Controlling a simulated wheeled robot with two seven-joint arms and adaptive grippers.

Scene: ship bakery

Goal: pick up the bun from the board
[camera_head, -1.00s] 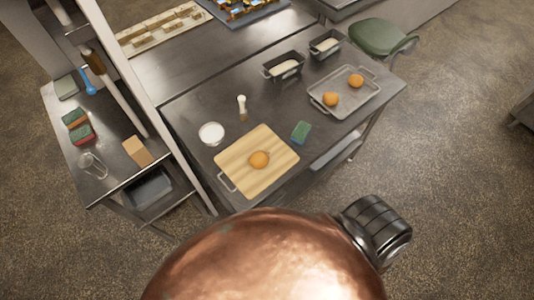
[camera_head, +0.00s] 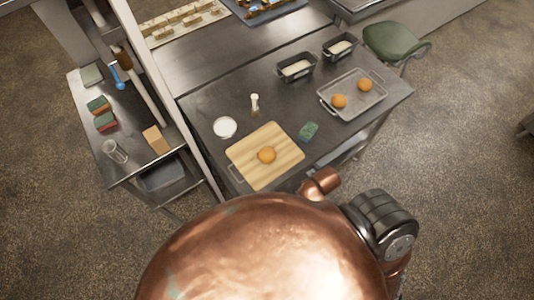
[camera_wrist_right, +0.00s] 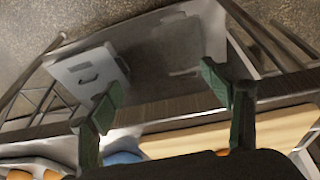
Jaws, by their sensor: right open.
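The bun (camera_head: 267,155) is round and orange-brown and lies on the light wooden board (camera_head: 245,160) near the table's front edge in the head view. In the right wrist view the board's pale edge (camera_wrist_right: 240,130) shows at the lower right, with only a sliver of orange by the gripper body. My right gripper (camera_wrist_right: 160,92) is open and empty, its two green-padded fingers wide apart. It is beside the table's edge, apart from the bun. The head view does not show it; my copper body covers the lower middle. My left gripper is in neither view.
A green chair (camera_head: 390,40) stands beyond the table.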

